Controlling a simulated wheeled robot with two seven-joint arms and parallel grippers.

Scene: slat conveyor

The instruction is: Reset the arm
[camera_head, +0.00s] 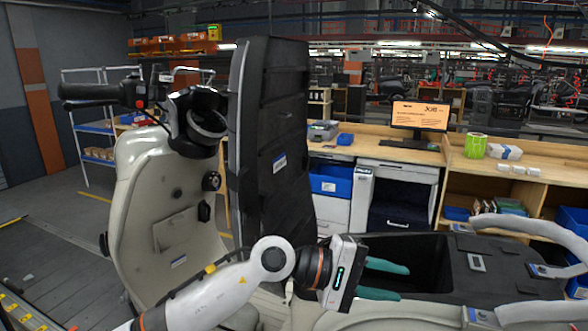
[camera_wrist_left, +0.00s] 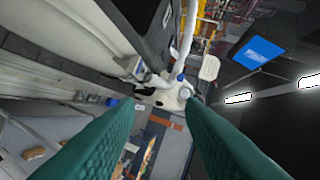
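My left arm comes in from the lower left in the head view. Its gripper (camera_head: 403,281) has two teal fingers that stand apart and point right, with nothing between them. They show over the dark open storage well (camera_head: 428,262) of a scooter. Whether they are inside the well or above it is hard to tell. My right gripper is in neither view.
The beige scooter body (camera_head: 165,210) stands at left, with its handlebar (camera_head: 98,91) above. Its raised black seat (camera_head: 272,130) stands upright behind my arm. A grey grab rail (camera_head: 530,226) is at right. Behind are a wooden bench (camera_head: 462,150), a monitor (camera_head: 420,116) and a blue bin (camera_head: 330,185).

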